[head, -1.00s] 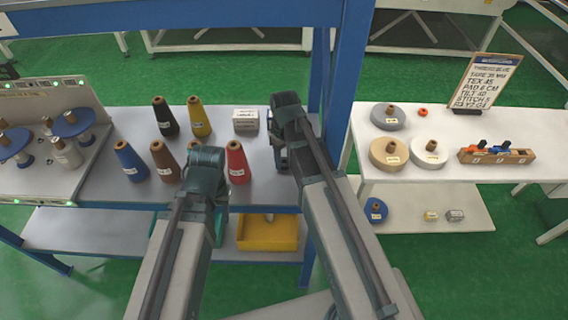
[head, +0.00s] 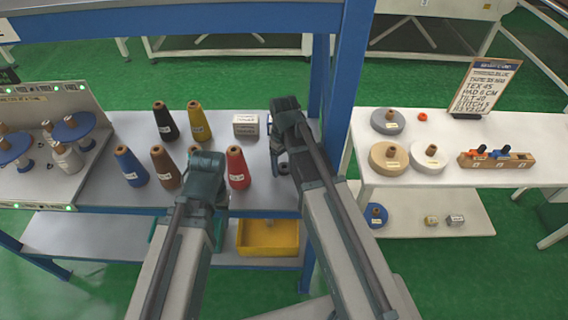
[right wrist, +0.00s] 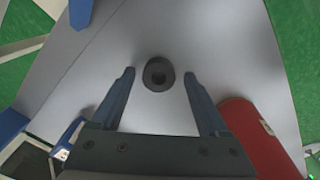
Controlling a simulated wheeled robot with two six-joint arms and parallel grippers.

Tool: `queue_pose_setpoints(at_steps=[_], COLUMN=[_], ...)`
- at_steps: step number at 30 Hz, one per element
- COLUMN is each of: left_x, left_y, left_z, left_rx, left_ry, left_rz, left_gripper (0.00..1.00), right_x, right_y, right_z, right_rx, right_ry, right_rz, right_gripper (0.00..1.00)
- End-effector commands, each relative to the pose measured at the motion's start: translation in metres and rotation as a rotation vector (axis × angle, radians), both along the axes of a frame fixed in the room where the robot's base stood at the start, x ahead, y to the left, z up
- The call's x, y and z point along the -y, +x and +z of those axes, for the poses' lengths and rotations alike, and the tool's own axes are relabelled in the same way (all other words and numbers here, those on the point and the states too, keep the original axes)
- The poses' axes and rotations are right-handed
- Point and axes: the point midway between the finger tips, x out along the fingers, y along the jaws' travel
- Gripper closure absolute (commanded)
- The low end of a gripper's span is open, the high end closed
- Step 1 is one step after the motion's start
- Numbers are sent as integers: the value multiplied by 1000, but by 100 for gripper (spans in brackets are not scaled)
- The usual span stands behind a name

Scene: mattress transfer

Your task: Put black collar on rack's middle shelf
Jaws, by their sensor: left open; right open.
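The black collar (right wrist: 158,73) is a small dark ring with a central hole. In the right wrist view it lies on the grey middle shelf (right wrist: 110,70), between the open fingers of my right gripper (right wrist: 161,77), with a gap on each side. In the head view my right gripper (head: 279,148) hangs over the right end of the rack's middle shelf (head: 100,188) and largely covers the collar's spot. My left gripper (head: 205,172) is open in front of the shelf's cones; its fingertips are mostly hidden behind its wrist.
Several thread cones stand on the middle shelf, with a red cone (head: 237,167) close to my right gripper. A small white box (head: 246,125) stands behind. A blue post (head: 338,110) rises just right. A yellow bin (head: 268,238) sits below. A white table (head: 530,135) stands at the right.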

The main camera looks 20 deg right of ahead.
Motion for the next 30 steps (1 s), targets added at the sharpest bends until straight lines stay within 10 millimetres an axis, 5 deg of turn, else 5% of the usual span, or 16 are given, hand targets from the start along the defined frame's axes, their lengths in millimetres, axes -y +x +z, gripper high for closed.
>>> queue_pose_setpoints(at_steps=[24, 30], left_x=[0, 0], left_y=[0, 0], left_z=[108, 121], left_rx=[0, 0], left_ry=[0, 0], left_rz=[-2, -3], left_gripper=[50, 50], right_x=[0, 0], right_y=[0, 0], right_z=[108, 121], right_rx=[0, 0], right_ry=[0, 0], right_rz=[0, 0], right_gripper=[22, 22])
